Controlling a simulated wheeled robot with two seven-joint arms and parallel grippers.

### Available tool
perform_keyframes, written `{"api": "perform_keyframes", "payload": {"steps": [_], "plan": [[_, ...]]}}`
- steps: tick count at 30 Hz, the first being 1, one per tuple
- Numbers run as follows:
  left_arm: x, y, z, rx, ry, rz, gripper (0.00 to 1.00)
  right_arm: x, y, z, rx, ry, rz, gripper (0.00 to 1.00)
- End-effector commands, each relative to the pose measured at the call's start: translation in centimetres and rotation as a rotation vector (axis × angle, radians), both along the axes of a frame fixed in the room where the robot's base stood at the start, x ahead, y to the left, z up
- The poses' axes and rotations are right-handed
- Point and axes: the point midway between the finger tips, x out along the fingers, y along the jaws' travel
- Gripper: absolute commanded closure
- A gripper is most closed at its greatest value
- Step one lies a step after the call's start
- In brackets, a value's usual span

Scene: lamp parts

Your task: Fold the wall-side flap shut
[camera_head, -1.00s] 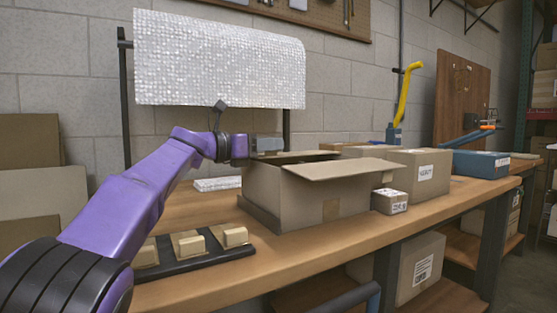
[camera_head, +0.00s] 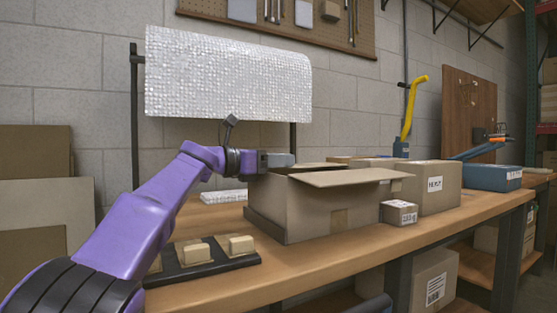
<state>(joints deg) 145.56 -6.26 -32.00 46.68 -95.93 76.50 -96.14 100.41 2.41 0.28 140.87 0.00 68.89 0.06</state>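An open brown cardboard box (camera_head: 310,212) stands on the workbench. One flap (camera_head: 350,177) juts out nearly level over the box's near right side. A narrow strip of the wall-side flap (camera_head: 305,167) shows along the far edge, mostly hidden by my gripper and the near flap, so I cannot tell its angle. My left gripper (camera_head: 280,160) is over the box's far left corner, pointing right along the wall side. Its fingers are too small to tell open from shut, and I cannot tell whether it touches the flap. My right gripper is not in view.
A small box (camera_head: 399,212) and a larger labelled box (camera_head: 436,187) stand to the right. A black tray (camera_head: 205,262) with cream blocks lies front left. A bubble-wrap roll (camera_head: 228,75) hangs behind my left arm. The bench (camera_head: 330,258) front is clear.

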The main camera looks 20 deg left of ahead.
Motion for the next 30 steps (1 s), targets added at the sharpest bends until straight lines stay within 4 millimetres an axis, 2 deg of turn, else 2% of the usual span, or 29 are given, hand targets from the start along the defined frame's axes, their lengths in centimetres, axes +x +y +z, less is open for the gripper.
{"api": "perform_keyframes", "payload": {"steps": [7,18,22,30], "plan": [[-0.9,1.0,0.1,-0.001,-0.004,0.004,0.69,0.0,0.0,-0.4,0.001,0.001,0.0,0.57],[-6.6,6.7,0.2,-0.001,-0.003,0.001,0.69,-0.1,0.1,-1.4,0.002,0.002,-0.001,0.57],[-7.4,7.4,0.1,0.0,-0.001,0.0,0.69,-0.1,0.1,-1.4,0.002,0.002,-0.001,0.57],[-7.5,7.5,0.1,0.0,-0.001,0.0,0.69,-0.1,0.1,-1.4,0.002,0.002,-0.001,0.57]]}}
